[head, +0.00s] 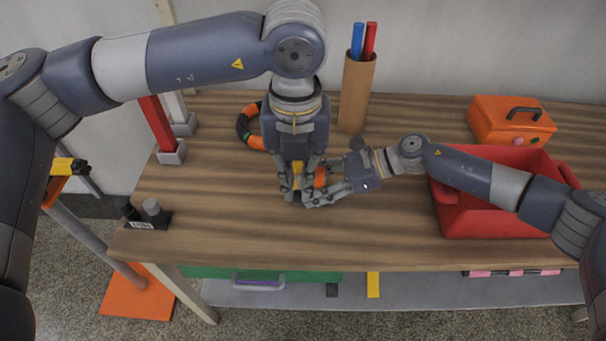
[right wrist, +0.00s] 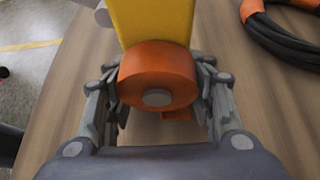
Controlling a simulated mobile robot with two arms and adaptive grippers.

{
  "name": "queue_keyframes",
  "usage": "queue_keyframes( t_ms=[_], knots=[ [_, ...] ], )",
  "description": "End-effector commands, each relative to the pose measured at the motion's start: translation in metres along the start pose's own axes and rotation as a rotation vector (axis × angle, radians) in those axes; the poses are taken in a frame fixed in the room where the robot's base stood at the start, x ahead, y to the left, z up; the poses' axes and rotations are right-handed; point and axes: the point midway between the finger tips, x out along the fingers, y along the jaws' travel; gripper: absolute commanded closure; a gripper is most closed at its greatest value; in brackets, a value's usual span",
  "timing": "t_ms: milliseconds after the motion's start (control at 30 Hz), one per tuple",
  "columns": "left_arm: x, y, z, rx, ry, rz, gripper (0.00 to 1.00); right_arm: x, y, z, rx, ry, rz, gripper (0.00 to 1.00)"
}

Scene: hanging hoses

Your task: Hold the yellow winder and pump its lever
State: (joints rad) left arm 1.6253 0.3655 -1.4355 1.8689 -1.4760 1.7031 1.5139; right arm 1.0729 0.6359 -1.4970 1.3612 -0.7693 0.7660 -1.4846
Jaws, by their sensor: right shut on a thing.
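The yellow winder (head: 298,168) is over the middle of the wooden table, mostly hidden by my grippers. My left gripper (head: 297,187) points down from above, with its fingers on both sides of the yellow body. My right gripper (head: 318,192) comes in from the right, low over the table, and is shut on the winder's round orange part (head: 320,176). In the right wrist view, the yellow body (right wrist: 155,20) rises behind this orange part (right wrist: 158,72), which has a grey hub. The right gripper's fingers (right wrist: 158,95) flank it. I cannot make out the lever separately.
A black-and-orange hose coil (head: 245,128) lies behind, to the left. A cardboard tube (head: 356,95) holds a blue and a red stick. A red crate (head: 490,215) and an orange toolbox (head: 510,122) stand right. A small black-and-grey item (head: 150,215) sits at left. The front middle is bare.

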Motion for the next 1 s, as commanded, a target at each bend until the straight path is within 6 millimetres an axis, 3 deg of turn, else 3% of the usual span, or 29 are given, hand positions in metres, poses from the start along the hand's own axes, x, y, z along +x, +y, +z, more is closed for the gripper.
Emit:
queue_keyframes(
  t_ms=[533,1000],
  knots=[
    [0.036,0.001,-0.009,-0.001,0.002,0.001,0.88,0.0,0.0,0.0,-0.001,0.0,0.0,0.64],
    [0.041,0.001,-0.009,-0.001,0.001,0.002,0.88,0.0,0.001,0.0,0.0,0.0,0.002,0.64]
  ],
)
